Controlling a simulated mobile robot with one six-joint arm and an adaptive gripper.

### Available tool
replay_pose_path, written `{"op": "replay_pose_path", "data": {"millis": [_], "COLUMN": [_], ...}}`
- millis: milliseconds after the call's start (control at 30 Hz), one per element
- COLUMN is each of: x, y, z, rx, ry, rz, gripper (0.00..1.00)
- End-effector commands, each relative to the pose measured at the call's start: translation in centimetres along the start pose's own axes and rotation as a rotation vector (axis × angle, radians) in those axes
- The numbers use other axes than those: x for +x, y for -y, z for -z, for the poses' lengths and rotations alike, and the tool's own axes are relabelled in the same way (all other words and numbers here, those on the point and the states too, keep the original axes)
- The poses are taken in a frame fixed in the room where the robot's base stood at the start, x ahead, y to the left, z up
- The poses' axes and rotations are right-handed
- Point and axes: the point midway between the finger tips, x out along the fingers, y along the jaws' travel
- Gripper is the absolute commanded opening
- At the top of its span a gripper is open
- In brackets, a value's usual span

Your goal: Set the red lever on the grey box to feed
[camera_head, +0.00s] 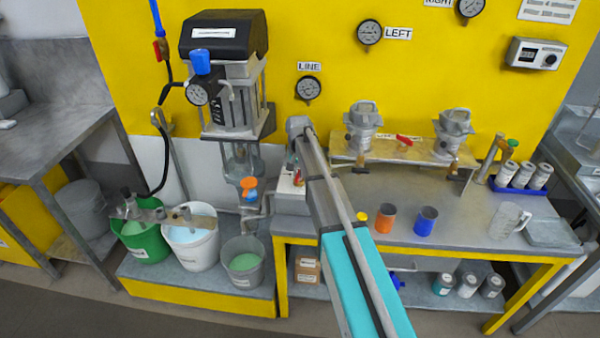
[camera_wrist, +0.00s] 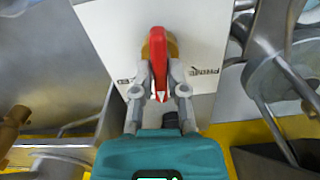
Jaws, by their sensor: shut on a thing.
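The red lever (camera_wrist: 158,55) is on the front of the grey box (camera_wrist: 107,24), on a brass-coloured hub. In the wrist view the lever's free end points down toward my gripper, with a white arrow mark near its tip. My gripper (camera_wrist: 159,92) is shut on the lever, one finger on each side of it. Small dark labels show on the box face to the left and right of the lever, too blurred to read. In the head view the grey box (camera_head: 291,188) stands at the left end of the bench, and my arm hides most of it and the lever.
The grey bench (camera_head: 465,229) holds an orange cup (camera_head: 385,218), a blue cup (camera_head: 426,221) and a clear jug (camera_head: 509,220). A pump unit (camera_head: 230,90) and several buckets stand left of the box. In the wrist view, metal pipework (camera_wrist: 285,75) is close on the right.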

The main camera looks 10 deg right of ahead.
Motion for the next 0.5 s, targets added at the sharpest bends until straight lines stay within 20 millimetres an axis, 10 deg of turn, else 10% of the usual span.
{"op": "replay_pose_path", "data": {"millis": [500], "x": [0.00], "y": [-0.12], "z": [0.08], "rx": [0.475], "ry": [-0.002], "rz": [-0.001], "gripper": [0.00]}}
